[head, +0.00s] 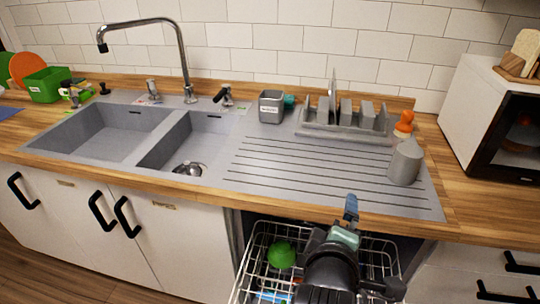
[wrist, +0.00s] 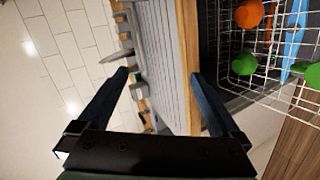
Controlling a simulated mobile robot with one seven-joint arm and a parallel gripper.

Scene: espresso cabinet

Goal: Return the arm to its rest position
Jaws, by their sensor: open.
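My gripper (head: 350,209) is in the lower middle of the head view, above the pulled-out dishwasher rack (head: 262,240) and close to the counter's front edge. In the wrist view my gripper (wrist: 160,82) has its two dark fingers spread wide apart, with nothing held between them. The drainboard and counter edge show beyond the fingers. The rest of my arm is not clearly seen in the head view, as the wrist housing covers part of the rack.
The rack holds a green item (head: 281,255). The grey double sink (head: 190,145) lies left. A dish rack (head: 345,130) and a grey bottle (head: 405,162) stand on the drainboard, with a microwave (head: 480,100) at right. The ribbed drainboard middle is clear.

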